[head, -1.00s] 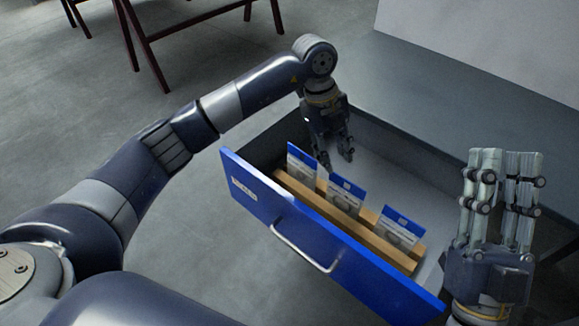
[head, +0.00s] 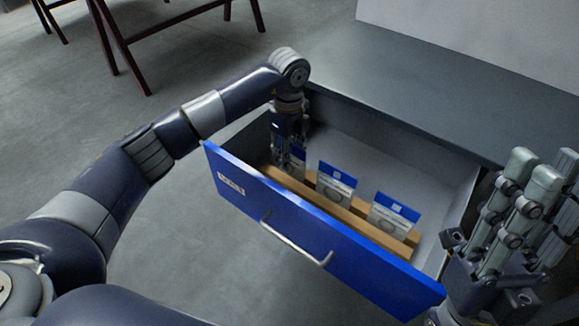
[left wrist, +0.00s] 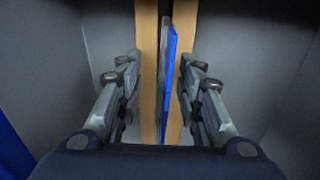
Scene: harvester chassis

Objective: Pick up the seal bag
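Three seal bags with blue headers stand upright along a wooden rack (head: 345,215) inside an open blue drawer (head: 280,220): a left bag (head: 297,157), a middle bag (head: 336,183) and a right bag (head: 394,216). My left gripper (head: 284,160) points down at the left bag and partly hides it. In the left wrist view the bag (left wrist: 167,85) shows edge-on between the two spread fingers (left wrist: 158,68), with gaps on both sides. My right gripper (head: 530,195) is open and empty, fingers up, right of the drawer.
The drawer's blue front has a handle (head: 295,240) and a label (head: 231,184). Grey drawer walls surround the rack. A dark grey top (head: 420,90) lies behind the drawer. Dark red trestle legs (head: 120,45) stand far left on open floor.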

